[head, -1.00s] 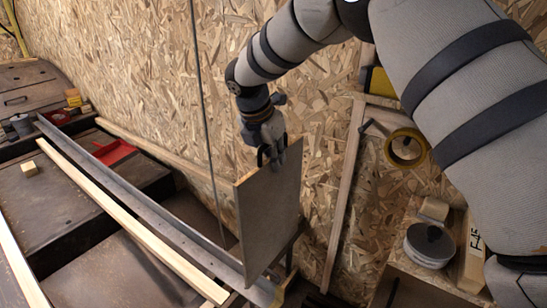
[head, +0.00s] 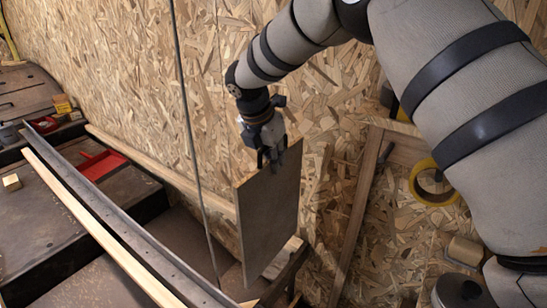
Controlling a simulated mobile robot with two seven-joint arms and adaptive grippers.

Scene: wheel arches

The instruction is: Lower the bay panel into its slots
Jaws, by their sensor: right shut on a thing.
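The bay panel (head: 268,220) is a thin, flat, grey-brown board with a pale edge. It hangs roughly upright from my right gripper (head: 274,160), which is shut on its top edge. The panel's lower end is close to a dark frame with a pale wooden piece (head: 284,258) behind it. I cannot tell whether the panel touches anything there. I cannot make out the slots. My left gripper is not in view.
A long metal rail (head: 120,215) and a pale wooden strip (head: 95,225) run along the left. A red tray (head: 102,165) and a small wood block (head: 12,182) lie there. Chipboard wall (head: 110,70) stands behind; yellow tape roll (head: 432,183) is at right.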

